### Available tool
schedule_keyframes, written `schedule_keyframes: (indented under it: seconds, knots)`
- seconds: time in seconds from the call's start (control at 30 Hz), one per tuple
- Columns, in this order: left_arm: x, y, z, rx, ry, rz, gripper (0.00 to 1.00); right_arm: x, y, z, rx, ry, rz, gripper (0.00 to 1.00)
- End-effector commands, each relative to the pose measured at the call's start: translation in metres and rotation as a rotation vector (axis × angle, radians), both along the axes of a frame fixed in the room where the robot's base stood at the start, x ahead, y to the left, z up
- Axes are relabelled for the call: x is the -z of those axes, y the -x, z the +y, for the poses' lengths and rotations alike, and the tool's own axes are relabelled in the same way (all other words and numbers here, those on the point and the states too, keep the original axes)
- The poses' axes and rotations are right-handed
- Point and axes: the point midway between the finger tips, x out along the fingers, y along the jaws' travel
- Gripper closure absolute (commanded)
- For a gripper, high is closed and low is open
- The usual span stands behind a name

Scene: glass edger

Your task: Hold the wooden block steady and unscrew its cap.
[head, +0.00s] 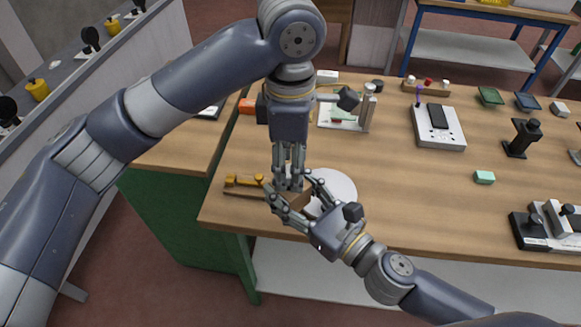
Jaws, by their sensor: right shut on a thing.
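The wooden block (296,201) stands near the front edge of the wooden table, partly covered by my fingers. My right gripper (290,205) comes in from the lower right and is shut on the block, with a finger on either side. My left gripper (289,182) points straight down over the top of the block, its fingertips at the height of the cap. The cap is hidden among the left fingers, and I cannot tell whether they grip it.
A white round disc (338,188) lies right behind my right gripper. A wooden piece with yellow knobs (245,183) lies to the left. A white device (438,127), a green block (484,177) and a black stand (522,138) are farther right. The table between them is clear.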

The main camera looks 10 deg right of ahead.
Motion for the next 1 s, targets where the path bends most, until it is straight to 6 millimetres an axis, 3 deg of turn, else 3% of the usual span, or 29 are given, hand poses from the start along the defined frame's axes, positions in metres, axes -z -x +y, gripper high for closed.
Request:
schedule_keyframes:
  seconds: [0.2, 0.47, 1.0]
  knots:
    - [-0.023, 0.000, 0.000, 0.000, -0.001, -0.002, 0.51, -0.001, 0.000, 0.000, -0.001, -0.001, -0.002, 1.00]
    - [-0.026, 0.000, 0.000, 0.098, 0.000, -0.001, 0.53, -0.001, 0.000, 0.000, -0.001, -0.001, -0.002, 1.00]
    - [-0.033, 0.000, -0.001, 0.999, -0.004, -0.002, 0.53, -0.001, 0.000, 0.000, -0.001, -0.001, -0.002, 1.00]
